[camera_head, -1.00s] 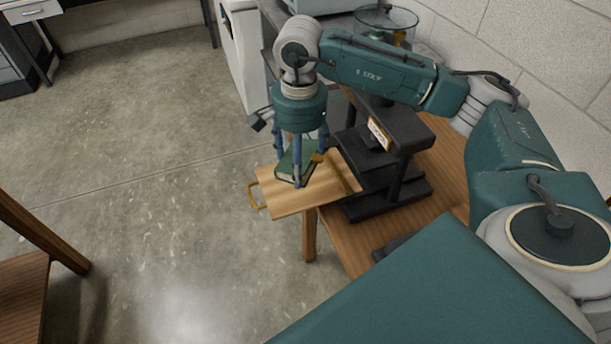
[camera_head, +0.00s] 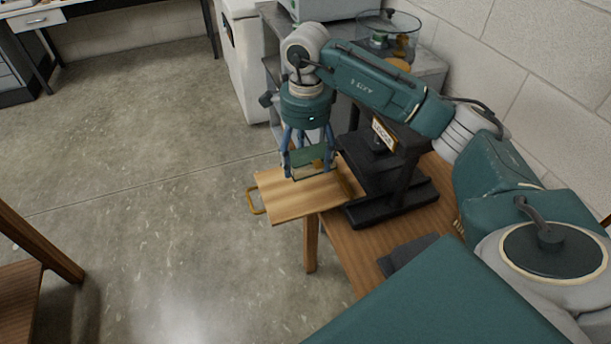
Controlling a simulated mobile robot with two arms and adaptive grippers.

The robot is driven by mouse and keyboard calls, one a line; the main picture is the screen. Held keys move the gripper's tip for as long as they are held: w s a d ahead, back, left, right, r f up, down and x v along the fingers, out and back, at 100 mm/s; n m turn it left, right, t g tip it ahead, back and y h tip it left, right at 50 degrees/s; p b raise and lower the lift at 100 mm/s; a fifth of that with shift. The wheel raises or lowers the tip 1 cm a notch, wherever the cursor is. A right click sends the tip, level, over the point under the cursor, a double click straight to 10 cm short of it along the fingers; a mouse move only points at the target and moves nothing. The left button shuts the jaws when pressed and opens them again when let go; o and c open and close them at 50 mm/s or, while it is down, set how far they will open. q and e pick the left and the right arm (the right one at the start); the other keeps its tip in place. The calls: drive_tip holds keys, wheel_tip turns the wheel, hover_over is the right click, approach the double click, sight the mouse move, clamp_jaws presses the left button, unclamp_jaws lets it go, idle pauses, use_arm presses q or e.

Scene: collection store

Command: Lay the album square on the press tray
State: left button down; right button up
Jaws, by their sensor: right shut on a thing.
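The green album (camera_head: 308,156) is between the fingers of my right gripper (camera_head: 308,172), which is shut on it. Fingers partly hide the album. It is over the far part of the pale wooden press tray (camera_head: 285,203); I cannot tell whether it touches the tray. The tray juts out from the black press (camera_head: 390,202) past the table's edge, with a brass handle (camera_head: 253,201) at its outer end. The near part of the tray is bare. My left gripper is not in view.
The press stands on a wooden table (camera_head: 345,262), with a dark grey flat thing (camera_head: 408,254) nearer. A glass vessel (camera_head: 386,35) stands behind on a grey cabinet. The concrete floor (camera_head: 150,150) left of the tray is clear. A wooden table (camera_head: 25,265) shows at the left edge.

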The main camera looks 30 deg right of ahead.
sight(305, 187)
wheel_tip(305, 187, down, 6)
drive_tip(key=shift+r+p, duration=0.1)
drive_tip(key=shift+p, duration=0.2)
drive_tip(key=shift+f, duration=0.45)
drive_tip(key=o, duration=1.4)
drive_tip(key=shift+c, duration=0.2)
drive_tip(key=shift+r, duration=0.15)
drive_tip(key=shift+w+r, duration=0.1)
drive_tip(key=shift+r, duration=0.15)
drive_tip(key=r+b, duration=0.1)
drive_tip(key=r, duration=1)
drive_tip(key=shift+s+r+b, duration=0.15)
drive_tip(key=shift+s+b, duration=0.05)
drive_tip(key=shift+b, duration=0.15)
